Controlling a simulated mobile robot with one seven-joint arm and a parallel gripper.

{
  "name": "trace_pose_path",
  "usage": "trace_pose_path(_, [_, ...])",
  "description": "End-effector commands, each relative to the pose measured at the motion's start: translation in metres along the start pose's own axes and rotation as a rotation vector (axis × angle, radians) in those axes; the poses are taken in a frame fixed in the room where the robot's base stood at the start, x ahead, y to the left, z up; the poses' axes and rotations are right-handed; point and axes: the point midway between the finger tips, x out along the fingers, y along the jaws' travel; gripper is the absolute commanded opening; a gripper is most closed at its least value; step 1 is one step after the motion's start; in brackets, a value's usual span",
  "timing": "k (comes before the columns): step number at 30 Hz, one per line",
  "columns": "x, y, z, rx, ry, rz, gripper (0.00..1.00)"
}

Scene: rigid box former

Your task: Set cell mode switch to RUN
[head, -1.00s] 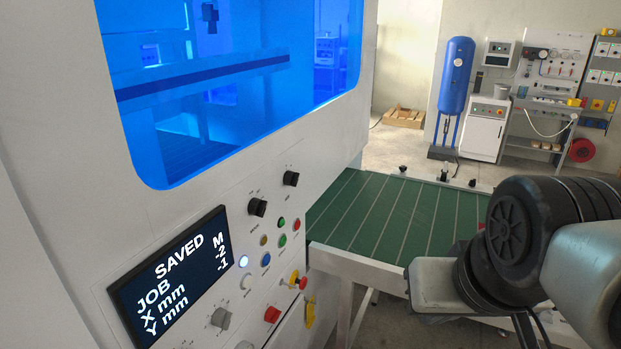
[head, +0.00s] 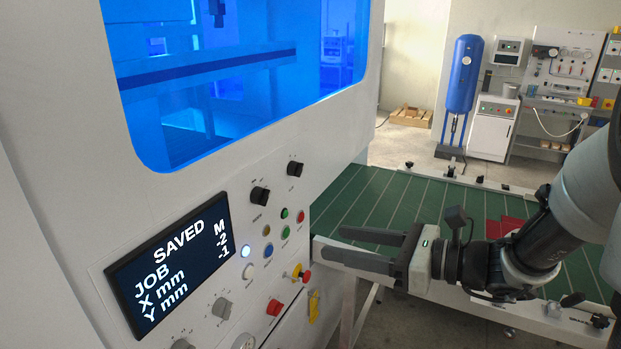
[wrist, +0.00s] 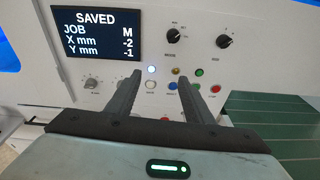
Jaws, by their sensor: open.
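The mode switch is a black rotary knob (head: 260,195) on the sloped white panel, right of and above the screen. In the wrist view the knob (wrist: 172,36) has a label below it that seems to read MODE. Its position marks are too small to read. My gripper (head: 328,243) is open and empty, its two fingers pointing left at the panel from the right, apart from the knob. In the wrist view my gripper (wrist: 160,78) has its fingertips below the knob, in front of the row of buttons.
A second black knob (head: 295,169) sits right of the mode switch. A screen (head: 172,263) reads SAVED, JOB M, X mm -2, Y mm -1. Coloured buttons and a red-yellow emergency stop (head: 298,272) lie below. A green conveyor (head: 390,205) extends right, with red pieces on it.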

Motion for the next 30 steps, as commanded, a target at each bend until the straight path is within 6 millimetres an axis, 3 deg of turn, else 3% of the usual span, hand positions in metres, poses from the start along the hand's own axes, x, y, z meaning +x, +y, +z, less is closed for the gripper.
trace_pose_path(3, [-0.002, -0.018, 0.018, 0.115, -0.139, -0.028, 0.47])
trace_pose_path(10, [0.013, -0.023, 0.027, 0.144, -0.185, -0.03, 0.47])
trace_pose_path(30, [0.147, -0.028, 0.051, 0.142, -0.181, -0.03, 0.47])
